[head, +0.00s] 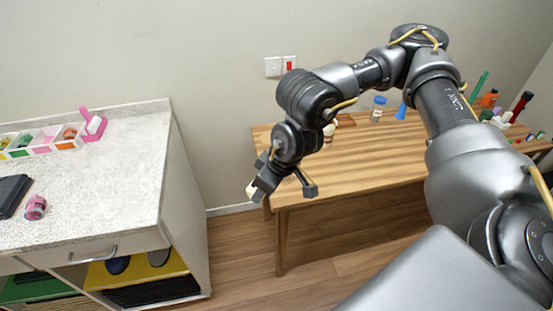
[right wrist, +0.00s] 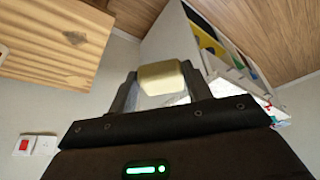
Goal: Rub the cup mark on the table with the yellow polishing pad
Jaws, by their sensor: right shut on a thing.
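My right gripper (head: 280,190) hangs in the air just off the left end of the wooden table (head: 365,170). In the right wrist view the gripper (right wrist: 160,85) is shut on the yellow polishing pad (right wrist: 162,76), a pale yellow block between its fingertips. In the head view only a small pale part of the pad (head: 252,189) shows. The table also shows in the right wrist view (right wrist: 40,50), with dark spots in its wood grain. I cannot clearly make out the cup mark. My left gripper is not in view.
A blue-lidded jar (head: 378,109) and a blue cone (head: 401,111) stand at the table's back; several bottles crowd its right end. The table's middle is clear.

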